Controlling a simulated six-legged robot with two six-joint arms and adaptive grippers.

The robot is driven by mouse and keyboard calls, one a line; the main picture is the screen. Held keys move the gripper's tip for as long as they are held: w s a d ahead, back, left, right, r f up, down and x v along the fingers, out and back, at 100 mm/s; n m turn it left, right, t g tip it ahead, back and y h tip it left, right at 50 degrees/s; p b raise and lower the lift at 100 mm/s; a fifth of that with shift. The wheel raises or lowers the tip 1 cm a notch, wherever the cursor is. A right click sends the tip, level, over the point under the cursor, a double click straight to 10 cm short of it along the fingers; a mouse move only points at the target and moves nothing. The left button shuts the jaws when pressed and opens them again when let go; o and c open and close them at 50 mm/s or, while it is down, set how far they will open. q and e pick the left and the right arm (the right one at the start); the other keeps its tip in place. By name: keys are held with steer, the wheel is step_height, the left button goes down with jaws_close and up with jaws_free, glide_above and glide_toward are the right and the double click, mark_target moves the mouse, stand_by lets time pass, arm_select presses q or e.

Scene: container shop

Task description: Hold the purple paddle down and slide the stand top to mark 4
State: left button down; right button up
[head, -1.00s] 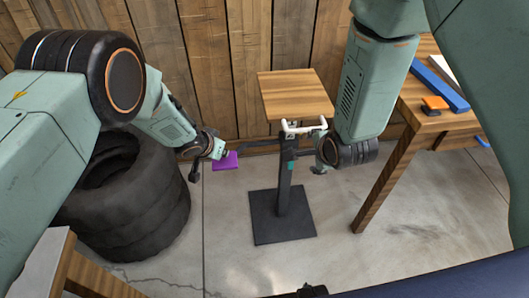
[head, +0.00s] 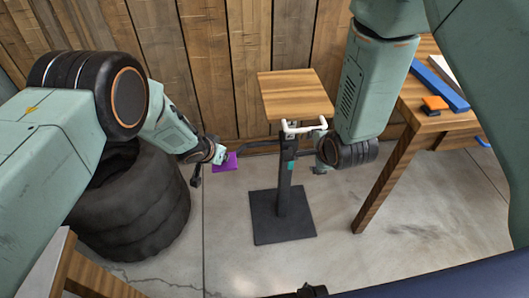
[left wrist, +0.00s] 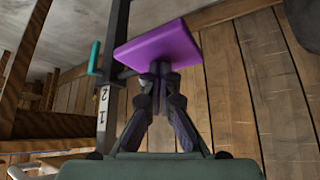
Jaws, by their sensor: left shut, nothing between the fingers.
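The stand has a square wooden top (head: 295,94), a dark post (head: 285,185) and a black base plate (head: 282,216). A white handle (head: 303,127) sits under the top. The purple paddle (head: 229,163) sticks out left of the post on a dark bar. My left gripper (head: 222,155) is at the paddle. In the left wrist view its fingers (left wrist: 161,72) are shut and empty, with their tips at the paddle's face (left wrist: 158,48); contact is unclear. That view shows marks 1 and 2 and a teal lever (left wrist: 94,57) on the post. My right gripper (head: 318,160) is beside the post, its fingers mostly hidden.
Stacked tires (head: 130,210) stand close on the left. A wooden table (head: 425,118) with blue and orange items stands on the right. A plank wall (head: 220,70) is behind the stand. The concrete floor (head: 240,265) in front is clear.

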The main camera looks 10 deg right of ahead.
arm_select(q)
steer(key=shift+s+f, duration=0.1)
steer(key=shift+f, duration=1.35)
arm_select(e)
steer(key=shift+s+f, duration=0.1)
steer(key=shift+f, duration=0.1)
steer(key=shift+c, duration=0.9)
steer(key=shift+g, duration=0.5)
steer(key=s+f, duration=0.6)
steer(key=f, duration=0.1)
steer(key=shift+s, duration=0.1)
steer(key=c, duration=0.4)
arm_select(q)
steer(key=shift+d, duration=0.1)
arm_select(e)
steer(key=t, duration=0.9)
glide_toward(308, 128)
steer(key=w+f, duration=0.1)
steer(key=w, duration=0.5)
steer(key=w+f, duration=0.1)
steer(key=w, duration=0.2)
steer(key=shift+w+f, duration=0.3)
steer(key=shift+w, duration=0.1)
steer(key=shift+c, duration=0.2)
